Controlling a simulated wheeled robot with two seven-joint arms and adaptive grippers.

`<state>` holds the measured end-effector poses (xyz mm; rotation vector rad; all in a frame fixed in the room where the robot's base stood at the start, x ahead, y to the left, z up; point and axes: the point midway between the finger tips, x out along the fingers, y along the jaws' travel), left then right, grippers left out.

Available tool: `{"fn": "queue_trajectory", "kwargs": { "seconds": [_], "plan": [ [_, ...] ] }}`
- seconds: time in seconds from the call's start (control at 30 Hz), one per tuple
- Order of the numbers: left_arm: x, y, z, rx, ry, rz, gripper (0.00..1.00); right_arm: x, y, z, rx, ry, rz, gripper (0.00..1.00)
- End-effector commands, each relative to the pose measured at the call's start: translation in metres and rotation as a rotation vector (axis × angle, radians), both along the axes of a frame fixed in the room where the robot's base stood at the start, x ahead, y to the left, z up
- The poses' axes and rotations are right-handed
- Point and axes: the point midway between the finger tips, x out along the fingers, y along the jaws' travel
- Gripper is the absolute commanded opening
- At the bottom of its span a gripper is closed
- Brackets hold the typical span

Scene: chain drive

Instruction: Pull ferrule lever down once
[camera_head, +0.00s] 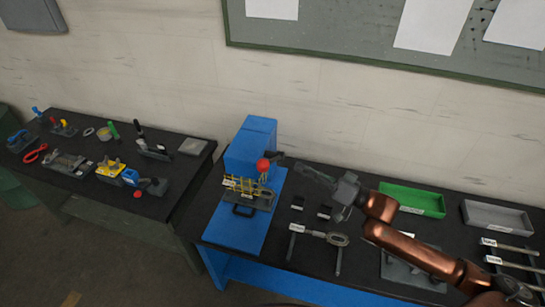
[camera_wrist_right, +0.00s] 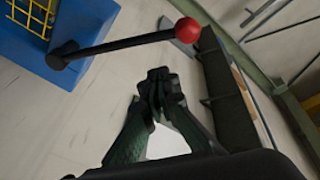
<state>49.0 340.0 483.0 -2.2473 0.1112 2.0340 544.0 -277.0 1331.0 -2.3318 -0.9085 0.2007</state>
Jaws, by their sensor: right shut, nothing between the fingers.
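The lever has a red ball knob (camera_head: 263,165) and stands at the blue press (camera_head: 250,145) on the right-hand bench. In the right wrist view the black lever rod (camera_wrist_right: 120,44) runs from a pivot on the blue housing (camera_wrist_right: 85,95) to the red ball (camera_wrist_right: 188,30). My right gripper (camera_head: 301,168) is to the right of the knob, apart from it. In the right wrist view its fingertips (camera_wrist_right: 158,74) are together and empty, appearing just below the rod near the ball. Depth between them is hard to tell. My left gripper is not in view.
A yellow wire guard (camera_head: 245,188) is on the press front. Green (camera_head: 412,200) and grey (camera_head: 497,216) trays stand to the right. Another bench with hand tools is at left, across a gap.

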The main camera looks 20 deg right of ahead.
Motion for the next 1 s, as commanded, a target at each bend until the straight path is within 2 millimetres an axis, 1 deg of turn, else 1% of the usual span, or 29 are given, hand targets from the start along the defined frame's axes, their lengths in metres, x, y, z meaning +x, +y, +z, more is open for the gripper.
{"fn": "queue_trajectory", "kwargs": {
  "seconds": [0.03,0.1,0.2,0.3,0.67,0.77,0.87,1.0],
  "plan": [
    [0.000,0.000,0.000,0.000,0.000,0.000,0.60,-0.001,0.002,0.019,0.030,-0.011,0.037,0.00],
    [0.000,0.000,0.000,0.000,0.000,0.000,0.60,-0.003,0.004,0.037,0.074,-0.018,0.076,0.00],
    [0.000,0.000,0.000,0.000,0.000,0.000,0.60,-0.005,0.005,0.051,0.110,-0.021,0.107,0.00],
    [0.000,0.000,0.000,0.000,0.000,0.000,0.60,-0.006,0.005,0.056,0.122,-0.023,0.117,0.00],
    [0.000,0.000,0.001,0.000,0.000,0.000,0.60,-0.004,0.008,0.057,0.122,-0.025,0.116,0.00],
    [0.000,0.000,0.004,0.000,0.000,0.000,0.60,0.001,0.013,0.059,0.122,-0.026,0.115,0.00],
    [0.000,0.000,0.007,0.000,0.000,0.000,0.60,0.009,0.023,0.063,0.122,-0.028,0.118,0.00],
    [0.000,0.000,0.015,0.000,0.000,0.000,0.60,0.025,0.040,0.068,0.123,-0.029,0.117,0.00]
  ]
}}
